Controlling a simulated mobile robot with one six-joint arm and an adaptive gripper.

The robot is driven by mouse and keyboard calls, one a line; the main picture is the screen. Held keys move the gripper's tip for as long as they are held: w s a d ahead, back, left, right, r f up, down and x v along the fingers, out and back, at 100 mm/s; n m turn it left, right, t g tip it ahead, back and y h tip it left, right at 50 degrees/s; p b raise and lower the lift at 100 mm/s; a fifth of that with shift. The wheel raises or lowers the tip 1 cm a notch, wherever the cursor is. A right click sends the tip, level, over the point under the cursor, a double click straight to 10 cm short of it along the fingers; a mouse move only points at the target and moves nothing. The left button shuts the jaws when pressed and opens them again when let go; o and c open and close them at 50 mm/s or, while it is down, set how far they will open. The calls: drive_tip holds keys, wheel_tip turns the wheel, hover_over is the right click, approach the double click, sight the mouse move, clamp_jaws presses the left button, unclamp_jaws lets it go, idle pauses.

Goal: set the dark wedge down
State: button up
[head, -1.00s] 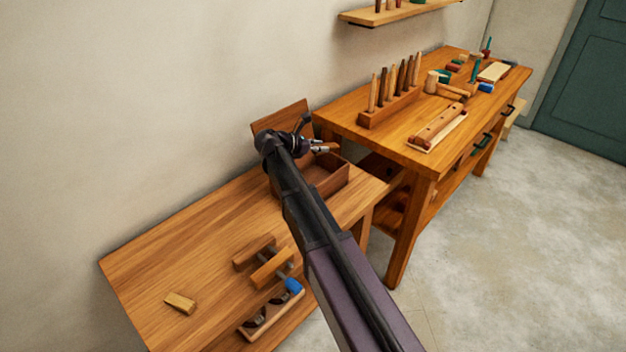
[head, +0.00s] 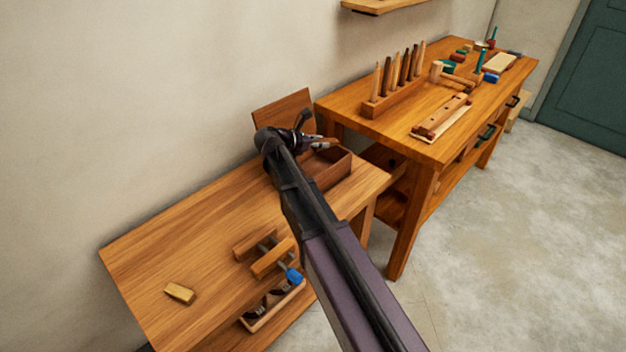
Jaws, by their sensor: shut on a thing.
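My gripper (head: 316,144) is over the open wooden box (head: 333,174) at the back right of the low wooden table. Its jaws are shut on a small brown piece, the dark wedge (head: 327,142), which shows only in part at the fingertips. The wedge appears to be above the box's rim; its exact height is hard to tell. My arm hides the left part of the box. A light wooden wedge (head: 180,293) lies alone on the low table (head: 190,245), at the front left.
A wooden clamp (head: 268,254) with a blue handle and a small tray (head: 273,306) of tools lie at the low table's front. A taller workbench (head: 350,110) at the right holds a rack of chisels (head: 392,98) and a mallet.

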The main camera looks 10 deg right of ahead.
drive_tip(key=s+a+f+n+t+y+b, duration=0.1)
drive_tip(key=s+f+n+t+b, duration=0.1)
drive_tip(key=s, duration=0.9)
wheel_tip(320, 180, down, 2)
drive_tip(key=shift+a+f+n+t+y+b, duration=0.25)
drive_tip(key=shift+n+t+b, duration=0.2)
drive_tip(key=shift+b, duration=0.5)
drive_tip(key=w, duration=0.4)
drive_tip(key=w+f+b, duration=0.1)
drive_tip(key=w, duration=0.9)
drive_tip(key=shift+w+d+f, duration=0.15)
drive_tip(key=shift+w+d, duration=0.05)
drive_tip(key=shift+w, duration=0.05)
drive_tip(key=f+b, duration=0.2)
drive_tip(key=w+f+b, duration=0.1)
drive_tip(key=b, duration=0.1)
drive_tip(key=shift+w+f, duration=0.15)
drive_tip(key=shift+f, duration=0.2)
drive_tip(key=shift+f+b, duration=0.6)
drive_tip(key=shift+b, duration=0.05)
